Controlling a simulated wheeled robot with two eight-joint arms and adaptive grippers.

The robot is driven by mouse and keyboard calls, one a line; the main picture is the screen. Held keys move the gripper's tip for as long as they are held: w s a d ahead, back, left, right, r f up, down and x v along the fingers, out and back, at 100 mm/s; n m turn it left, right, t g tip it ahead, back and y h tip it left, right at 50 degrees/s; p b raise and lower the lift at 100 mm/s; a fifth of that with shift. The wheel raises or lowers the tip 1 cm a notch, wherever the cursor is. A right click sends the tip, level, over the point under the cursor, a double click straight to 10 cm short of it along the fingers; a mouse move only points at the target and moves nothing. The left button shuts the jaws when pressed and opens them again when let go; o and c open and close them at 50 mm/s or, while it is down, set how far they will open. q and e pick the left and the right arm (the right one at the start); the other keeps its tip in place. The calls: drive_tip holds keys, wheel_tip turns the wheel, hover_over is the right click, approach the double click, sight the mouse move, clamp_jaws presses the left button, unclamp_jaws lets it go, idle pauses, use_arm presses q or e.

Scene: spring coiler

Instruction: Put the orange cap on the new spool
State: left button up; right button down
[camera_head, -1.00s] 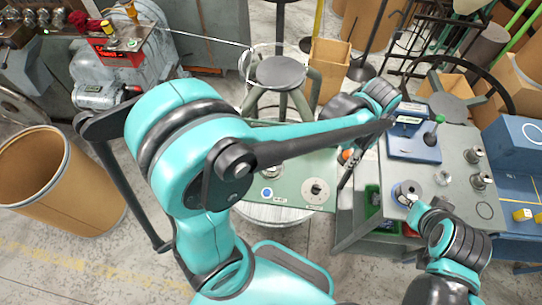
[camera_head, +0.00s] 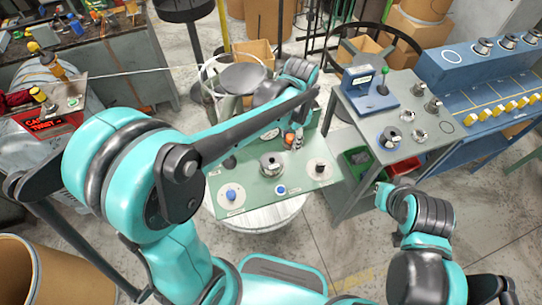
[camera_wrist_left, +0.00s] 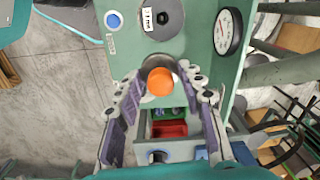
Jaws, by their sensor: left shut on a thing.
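The orange cap (camera_head: 288,138) is in my left gripper (camera_head: 294,142), over the back right part of the green table (camera_head: 297,186). In the left wrist view the cap (camera_wrist_left: 160,82) sits between the fingers of the left gripper (camera_wrist_left: 158,92). A silver spool (camera_head: 271,163) stands on the green table, left of and in front of the gripper. I cannot tell whether it is the new spool. Another spool (camera_head: 390,138) stands on the grey bench. My right gripper (camera_head: 382,192) is low at the right, in front of the grey bench; its fingers are too small to read.
The green table also holds a disc with a blue knob (camera_head: 232,195), a blue button (camera_head: 281,190) and a disc with a dark knob (camera_head: 320,168). The grey bench (camera_head: 407,92) carries a blue device (camera_head: 363,88). Green and red bins (camera_head: 358,158) sit below it.

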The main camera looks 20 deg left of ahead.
use_arm(q)
drive_tip(key=b, duration=0.1)
approach(272, 155)
drive_tip(key=s+f, duration=0.1)
drive_tip(key=s, duration=0.1)
drive_tip(key=f+b, duration=0.1)
drive_tip(key=f, duration=0.3)
drive_tip(key=shift+w+d+f+b, duration=0.2)
drive_tip(key=shift+f+b, duration=0.1)
drive_tip(key=shift+b, duration=0.1)
drive_tip(key=shift+s+r, duration=0.1)
drive_tip(key=shift+f+b, duration=0.45)
drive_tip(key=shift+f, duration=0.2)
drive_tip(key=o, duration=1.2)
drive_tip(key=shift+r, duration=0.1)
drive_tip(key=shift+o, duration=0.2)
